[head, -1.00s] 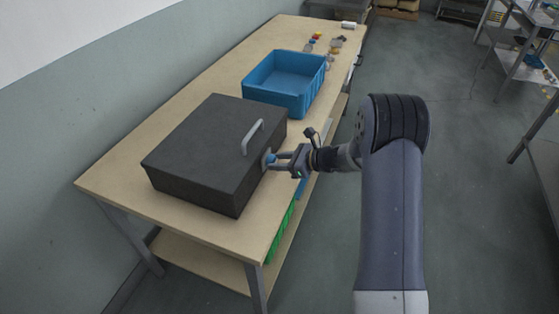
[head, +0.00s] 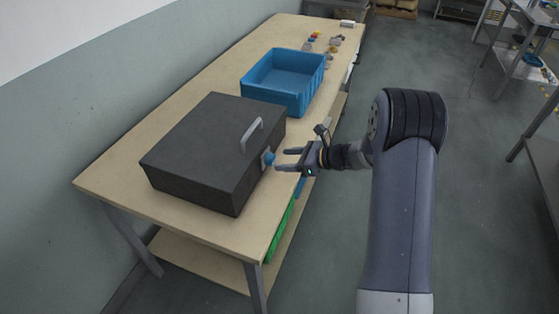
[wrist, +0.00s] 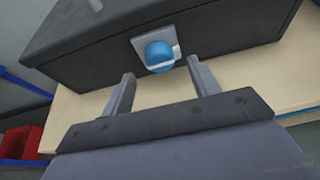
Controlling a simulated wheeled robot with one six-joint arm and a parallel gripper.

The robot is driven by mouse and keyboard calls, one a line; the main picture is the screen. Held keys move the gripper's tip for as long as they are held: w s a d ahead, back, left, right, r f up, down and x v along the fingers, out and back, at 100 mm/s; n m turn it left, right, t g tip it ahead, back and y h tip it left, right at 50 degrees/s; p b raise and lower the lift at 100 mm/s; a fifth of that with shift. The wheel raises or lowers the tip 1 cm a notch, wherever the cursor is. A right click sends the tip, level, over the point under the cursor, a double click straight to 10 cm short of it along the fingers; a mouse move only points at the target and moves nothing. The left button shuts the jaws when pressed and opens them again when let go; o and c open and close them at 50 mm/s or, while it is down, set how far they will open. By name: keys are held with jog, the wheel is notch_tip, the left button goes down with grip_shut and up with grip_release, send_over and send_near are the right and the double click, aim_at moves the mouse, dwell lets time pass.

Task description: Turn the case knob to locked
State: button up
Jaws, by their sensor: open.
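The dark grey case (head: 215,150) sits shut on the wooden table, with a light grey handle (head: 252,136) on its lid. The blue knob (head: 270,160) is on a pale plate on the case's right side. In the wrist view the knob (wrist: 160,56) shows as a blue ball with a pale band or bar at its right side; I cannot read its locked or unlocked setting. My gripper (head: 281,160) is open and empty, just right of the knob and apart from it. In the wrist view its two fingers (wrist: 160,88) stand below the knob, to either side.
A blue bin (head: 285,80) stands behind the case on the wooden table (head: 110,180). Several small items (head: 320,42) lie at the table's far end. A red bin (wrist: 20,143) shows low in the wrist view.

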aim_at(274, 160)
jog(key=v, duration=0.7)
jog(key=shift+d+b, duration=0.2)
jog(key=shift+b, duration=0.1)
jog(key=shift+s, duration=0.1)
jog(key=p+x, duration=0.1)
jog(key=x, duration=1)
jog(key=shift+r, duration=0.15)
jog(key=shift+s+d, duration=0.1)
